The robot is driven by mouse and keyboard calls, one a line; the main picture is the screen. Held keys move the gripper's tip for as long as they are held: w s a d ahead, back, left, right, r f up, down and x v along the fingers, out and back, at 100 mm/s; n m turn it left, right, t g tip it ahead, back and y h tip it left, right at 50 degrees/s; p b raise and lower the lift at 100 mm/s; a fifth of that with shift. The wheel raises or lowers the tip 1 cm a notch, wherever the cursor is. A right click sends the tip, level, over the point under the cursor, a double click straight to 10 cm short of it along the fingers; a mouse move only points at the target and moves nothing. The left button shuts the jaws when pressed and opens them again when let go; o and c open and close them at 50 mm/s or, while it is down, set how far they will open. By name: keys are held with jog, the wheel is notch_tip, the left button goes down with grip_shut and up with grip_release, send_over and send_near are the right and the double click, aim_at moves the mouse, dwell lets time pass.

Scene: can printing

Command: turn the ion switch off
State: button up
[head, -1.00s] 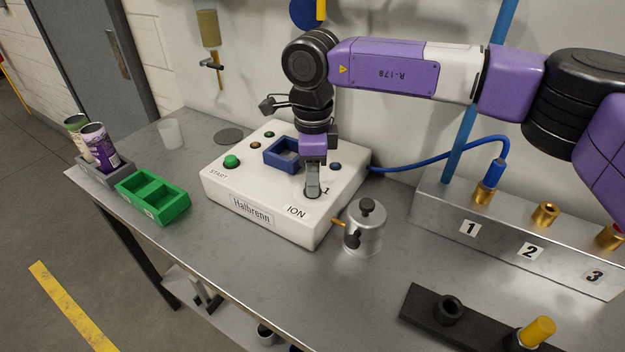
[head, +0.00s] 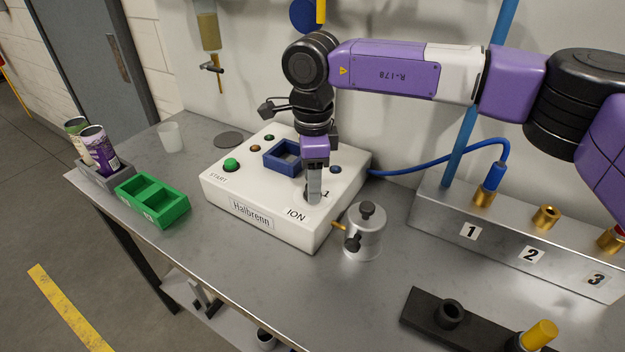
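The white Halbrenn box (head: 235,190) stands on the metal bench, with the ION label (head: 297,214) near its front right corner. The ion switch sits just behind that label, and my gripper hides most of it; only a dark round base (head: 311,201) shows at the fingertips. My gripper (head: 314,190) points down over the switch from above, its fingers at or very near it. The fingers look close together from this side, and I cannot tell whether they hold the switch. The switch's position cannot be made out.
A metal canister (head: 365,235) with a black knob stands close to the box's right front corner. A green tray (head: 150,203) and two cans in a grey holder (head: 108,176) are at the left. A blue hose (head: 430,164) runs behind to a metal block (head: 510,235) with numbered fittings.

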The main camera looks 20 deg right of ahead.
jog(key=shift+s+r+b, duration=0.1)
jog(key=shift+r+b, duration=0.3)
jog(key=shift+r, duration=3.5)
jog(key=shift+s, duration=0.1)
